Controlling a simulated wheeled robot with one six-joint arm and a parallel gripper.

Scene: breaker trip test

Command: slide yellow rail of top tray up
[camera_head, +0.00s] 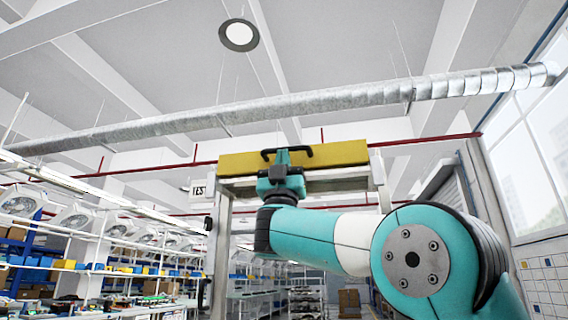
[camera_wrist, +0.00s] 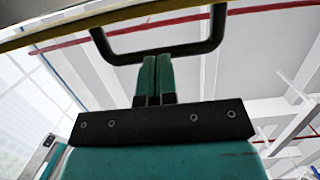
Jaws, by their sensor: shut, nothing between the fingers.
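The yellow rail (camera_head: 340,153) lies across the top of a pale upright frame in the head view. A black handle (camera_head: 303,149) is fixed on its front. My gripper (camera_head: 282,157) is in front of the rail at the handle and hides part of both. In the wrist view the handle is a black U-shaped bar (camera_wrist: 205,46), and the rail's underside edge (camera_wrist: 45,33) shows at the top left. My gripper's teal fingers (camera_wrist: 157,58) are shut together, with their tips at the middle of the handle bar. I cannot tell whether they touch it.
The frame's posts (camera_head: 219,240) stand below the rail. Shelves with bins (camera_head: 90,268) line the left side. A silver duct (camera_head: 300,103) and red pipes (camera_head: 425,140) run overhead. The space above the rail looks clear.

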